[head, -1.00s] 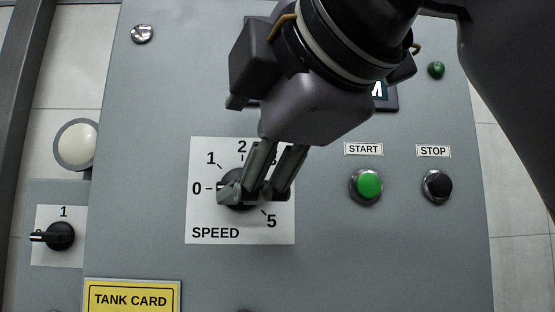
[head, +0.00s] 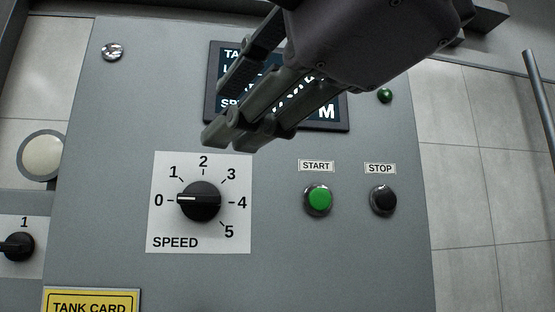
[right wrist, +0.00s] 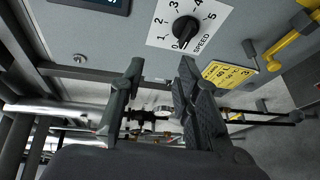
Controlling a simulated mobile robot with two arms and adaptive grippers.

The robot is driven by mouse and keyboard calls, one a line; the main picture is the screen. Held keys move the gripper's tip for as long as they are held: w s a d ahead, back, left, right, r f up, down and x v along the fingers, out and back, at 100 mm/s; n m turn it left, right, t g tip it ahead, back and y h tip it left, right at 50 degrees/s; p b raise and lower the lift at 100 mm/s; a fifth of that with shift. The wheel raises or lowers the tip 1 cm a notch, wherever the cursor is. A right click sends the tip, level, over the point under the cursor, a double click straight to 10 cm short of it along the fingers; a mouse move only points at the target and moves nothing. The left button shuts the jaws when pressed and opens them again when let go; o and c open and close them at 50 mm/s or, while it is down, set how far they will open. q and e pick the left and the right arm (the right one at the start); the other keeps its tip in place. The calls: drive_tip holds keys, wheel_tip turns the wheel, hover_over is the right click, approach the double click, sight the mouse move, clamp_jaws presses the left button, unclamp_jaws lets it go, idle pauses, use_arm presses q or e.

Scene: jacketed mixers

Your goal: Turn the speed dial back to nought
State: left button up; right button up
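The black speed dial (head: 199,201) sits on its white scale plate (head: 166,222) on the grey panel, with its white pointer line level and aimed at 0. It also shows in the right wrist view (right wrist: 186,28), with the pointer end by the 0. My right gripper (head: 228,138) is above the dial and clear of it, in front of the dark display. In the right wrist view its two fingers stand apart with nothing between them (right wrist: 160,68). My left gripper is in neither view.
A green START button (head: 318,199) and a black STOP button (head: 383,199) are right of the dial. The display (head: 213,85) is partly hidden by my gripper. A yellow tank card (head: 90,302) is at lower left, and a smaller black knob (head: 18,246) is at the left edge.

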drive_tip(key=f+v, duration=0.1)
drive_tip(key=v, duration=0.6)
drive_tip(key=shift+s+d+b, duration=0.2)
drive_tip(key=shift+s+b, duration=0.2)
drive_tip(key=shift+b, duration=0.05)
idle(0.9)
